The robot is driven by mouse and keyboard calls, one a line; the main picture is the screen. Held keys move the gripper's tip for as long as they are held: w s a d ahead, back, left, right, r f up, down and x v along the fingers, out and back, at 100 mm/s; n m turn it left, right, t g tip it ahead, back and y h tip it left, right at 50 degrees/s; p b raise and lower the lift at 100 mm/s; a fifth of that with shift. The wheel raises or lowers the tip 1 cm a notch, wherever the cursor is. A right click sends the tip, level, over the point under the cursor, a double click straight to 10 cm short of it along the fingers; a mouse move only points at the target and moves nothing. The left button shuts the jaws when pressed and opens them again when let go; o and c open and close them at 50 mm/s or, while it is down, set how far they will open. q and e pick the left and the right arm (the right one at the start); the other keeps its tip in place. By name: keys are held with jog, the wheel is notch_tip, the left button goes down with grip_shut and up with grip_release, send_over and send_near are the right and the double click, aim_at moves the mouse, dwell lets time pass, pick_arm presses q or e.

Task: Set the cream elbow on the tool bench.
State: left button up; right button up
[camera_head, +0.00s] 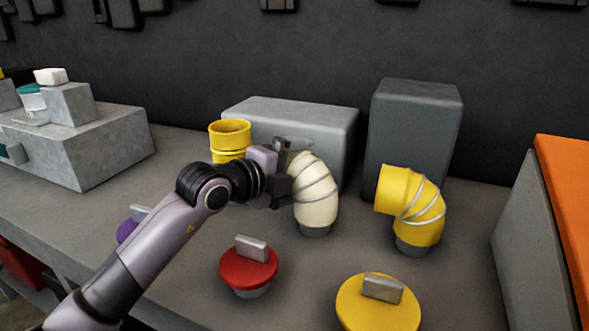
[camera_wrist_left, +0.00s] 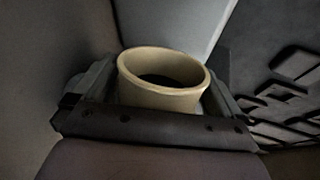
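The cream elbow (camera_head: 316,200) is a bent duct piece with metal seam rings and a grey lower collar, upright near the middle of the grey counter in the head view. I cannot tell whether its collar touches the counter. My left gripper (camera_head: 286,172) reaches it from the left at its upper part. In the left wrist view the elbow's round open mouth (camera_wrist_left: 165,72) fills the gap between the fingers of my left gripper (camera_wrist_left: 160,100), which look closed against its sides. My right gripper is not in view. I cannot tell which surface is the tool bench.
A yellow elbow (camera_head: 411,207) stands to the right, before a dark grey block (camera_head: 414,130). A yellow duct piece (camera_head: 230,134) stands behind my arm, beside a grey box (camera_head: 300,118).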

pick_arm(q)
jog(key=shift+s+a+r, duration=0.1)
jog(key=shift+r, duration=0.1)
jog(key=v, duration=1.1)
jog(key=shift+s+a, duration=0.25)
jog(key=shift+s, duration=0.05)
jog(key=shift+r, duration=0.1)
